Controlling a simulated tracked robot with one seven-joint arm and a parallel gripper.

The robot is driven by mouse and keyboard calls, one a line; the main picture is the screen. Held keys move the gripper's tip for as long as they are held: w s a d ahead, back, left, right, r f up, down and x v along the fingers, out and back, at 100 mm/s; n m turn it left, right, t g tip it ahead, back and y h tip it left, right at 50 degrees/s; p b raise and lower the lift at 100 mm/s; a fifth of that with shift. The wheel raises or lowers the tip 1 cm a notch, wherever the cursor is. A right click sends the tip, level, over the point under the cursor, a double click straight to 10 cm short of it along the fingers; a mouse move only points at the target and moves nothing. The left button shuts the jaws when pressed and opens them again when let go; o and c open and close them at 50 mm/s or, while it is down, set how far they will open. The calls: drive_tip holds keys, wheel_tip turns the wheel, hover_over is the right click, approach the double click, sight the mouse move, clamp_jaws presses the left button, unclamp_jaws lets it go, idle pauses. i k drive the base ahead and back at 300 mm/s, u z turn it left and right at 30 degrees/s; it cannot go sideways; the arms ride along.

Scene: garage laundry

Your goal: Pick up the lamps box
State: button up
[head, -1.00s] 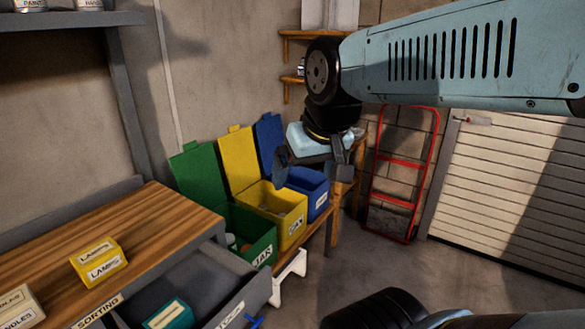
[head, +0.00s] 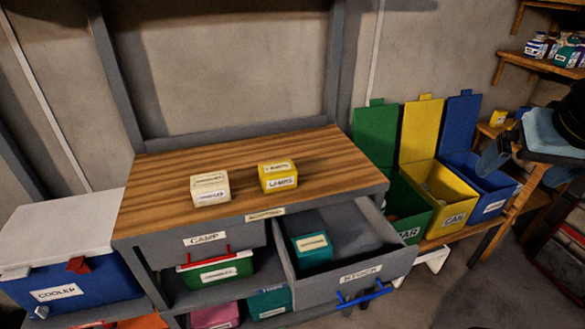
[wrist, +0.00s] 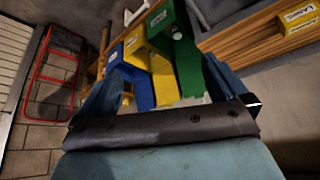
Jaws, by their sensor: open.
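The lamps box (head: 278,177) is a small yellow box with white labels. It sits on the wooden top of the workbench (head: 150,190), right of a cream box labelled candles (head: 210,188). In the wrist view the yellow box (wrist: 299,20) shows at the upper right, partly cut by the frame edge. My gripper (head: 505,150) is at the far right of the head view, well away from the box. In the wrist view its two blue fingers (wrist: 160,90) are spread apart with nothing between them.
An open drawer (head: 365,270) below the bench top holds a teal box (head: 313,248). Green, yellow (head: 455,200) and blue bins with raised lids stand right of the bench. A blue cooler (head: 75,285) stands at left. The right part of the bench top is clear.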

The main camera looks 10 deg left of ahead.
sight(276, 177)
drive_tip(key=z, duration=0.05)
drive_tip(key=k, duration=1.05)
drive_tip(key=u, duration=0.65)
drive_tip(key=i, duration=1.5)
drive_tip(key=z, duration=0.4)
